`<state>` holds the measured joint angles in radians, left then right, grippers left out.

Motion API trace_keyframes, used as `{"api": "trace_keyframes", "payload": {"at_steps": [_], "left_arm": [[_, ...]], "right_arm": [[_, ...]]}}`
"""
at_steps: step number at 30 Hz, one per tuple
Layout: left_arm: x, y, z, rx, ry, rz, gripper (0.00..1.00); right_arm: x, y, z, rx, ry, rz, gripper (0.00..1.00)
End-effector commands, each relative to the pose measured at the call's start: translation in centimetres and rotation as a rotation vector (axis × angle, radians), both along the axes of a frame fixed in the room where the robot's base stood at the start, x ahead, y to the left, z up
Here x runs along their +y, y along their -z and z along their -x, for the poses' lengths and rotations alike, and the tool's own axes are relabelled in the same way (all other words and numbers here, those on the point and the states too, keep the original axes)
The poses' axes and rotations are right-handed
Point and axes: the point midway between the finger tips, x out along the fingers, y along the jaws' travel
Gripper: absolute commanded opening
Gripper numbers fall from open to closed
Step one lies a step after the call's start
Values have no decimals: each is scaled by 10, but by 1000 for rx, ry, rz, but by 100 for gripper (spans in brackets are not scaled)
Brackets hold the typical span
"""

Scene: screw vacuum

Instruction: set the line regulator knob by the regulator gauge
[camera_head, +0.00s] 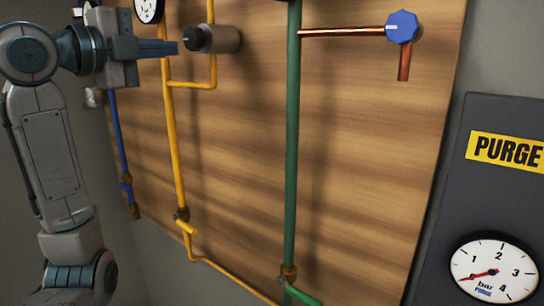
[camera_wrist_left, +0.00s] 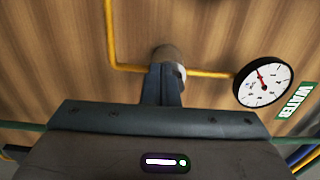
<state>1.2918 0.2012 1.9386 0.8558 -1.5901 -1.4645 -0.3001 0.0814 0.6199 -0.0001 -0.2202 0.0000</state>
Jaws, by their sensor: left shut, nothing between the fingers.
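A black knob (camera_head: 197,39) with a white mark sits on a brownish cylindrical regulator body (camera_head: 226,39) on the yellow pipe. My left gripper (camera_head: 177,48) is shut and empty, its fingertips just left of the knob; I cannot tell whether they touch it. In the left wrist view the shut fingers (camera_wrist_left: 162,85) cover most of the knob, and the regulator body (camera_wrist_left: 167,54) shows behind them. A round white gauge with a red needle (camera_wrist_left: 264,82) is on the yellow pipe beside it. In the head view this gauge (camera_head: 149,8) is cut off at the top.
A wooden board (camera_head: 350,130) carries yellow, green (camera_head: 292,150) and blue (camera_head: 121,150) pipes. A blue knob (camera_head: 402,26) is on a copper pipe at upper right. A dark PURGE panel (camera_head: 455,190) has its own bar gauge (camera_head: 494,270).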

Motion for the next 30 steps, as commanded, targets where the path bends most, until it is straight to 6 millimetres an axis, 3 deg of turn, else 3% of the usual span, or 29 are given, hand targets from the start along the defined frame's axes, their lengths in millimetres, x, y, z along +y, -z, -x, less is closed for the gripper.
{"api": "trace_keyframes", "payload": {"at_steps": [8,30], "left_arm": [[-10,0,-14,3,-1,0,0],[-13,-1,-12,1,-1,0,0]], "right_arm": [[4,-8,0,0,2,-4,36],[1,-9,0,-1,0,-1,36]]}}
